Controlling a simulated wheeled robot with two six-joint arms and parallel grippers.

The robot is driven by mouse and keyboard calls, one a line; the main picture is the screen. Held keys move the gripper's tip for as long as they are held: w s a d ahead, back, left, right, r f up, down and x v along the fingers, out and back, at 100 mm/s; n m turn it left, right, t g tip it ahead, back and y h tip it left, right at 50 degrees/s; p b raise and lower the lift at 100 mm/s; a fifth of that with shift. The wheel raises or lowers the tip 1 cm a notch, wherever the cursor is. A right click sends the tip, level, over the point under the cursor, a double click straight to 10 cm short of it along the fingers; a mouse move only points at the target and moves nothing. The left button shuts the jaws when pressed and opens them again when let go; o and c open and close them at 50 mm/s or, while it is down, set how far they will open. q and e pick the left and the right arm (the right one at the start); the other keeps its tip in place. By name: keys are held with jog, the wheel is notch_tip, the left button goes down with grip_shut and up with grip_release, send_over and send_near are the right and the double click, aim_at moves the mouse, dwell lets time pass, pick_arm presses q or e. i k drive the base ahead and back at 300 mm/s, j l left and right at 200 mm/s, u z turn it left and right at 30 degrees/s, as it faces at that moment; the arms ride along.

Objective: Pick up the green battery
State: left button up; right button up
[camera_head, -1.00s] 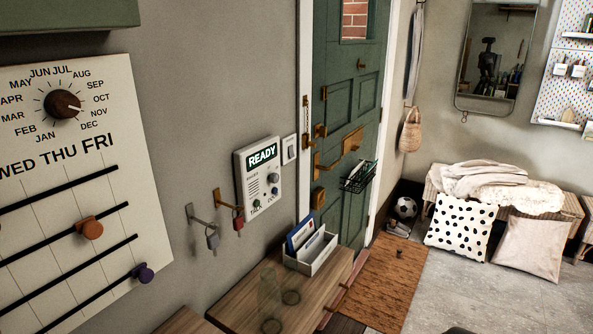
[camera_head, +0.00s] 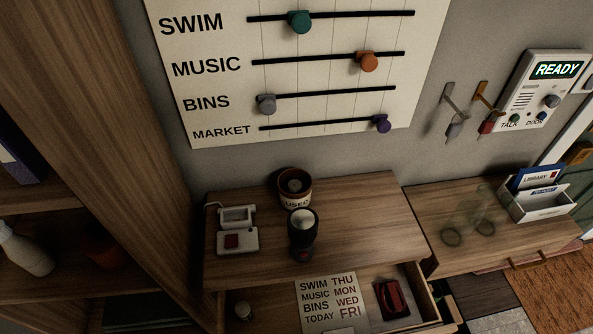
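I cannot make out a green battery in the head view. On the wooden cabinet top (camera_head: 345,205) stands a dark flashlight-like object (camera_head: 302,232). Behind it is a round pot (camera_head: 295,188) labelled USED; its contents are too dark to tell. A white device (camera_head: 237,232) with a red square sits to the left. Neither of my grippers is in view.
A wooden shelf unit (camera_head: 85,90) stands at left with a white bottle (camera_head: 25,250). A lower bench (camera_head: 450,207) at right carries two clear glasses and a letter holder (camera_head: 540,205). A slider board (camera_head: 330,90), keys and an intercom (camera_head: 537,90) are on the wall.

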aim_at(243, 309)
jog(key=k+l+u, duration=0.1)
jog(key=u, duration=0.35)
jog(key=k+l+u, duration=0.1)
jog(key=u, duration=0.3)
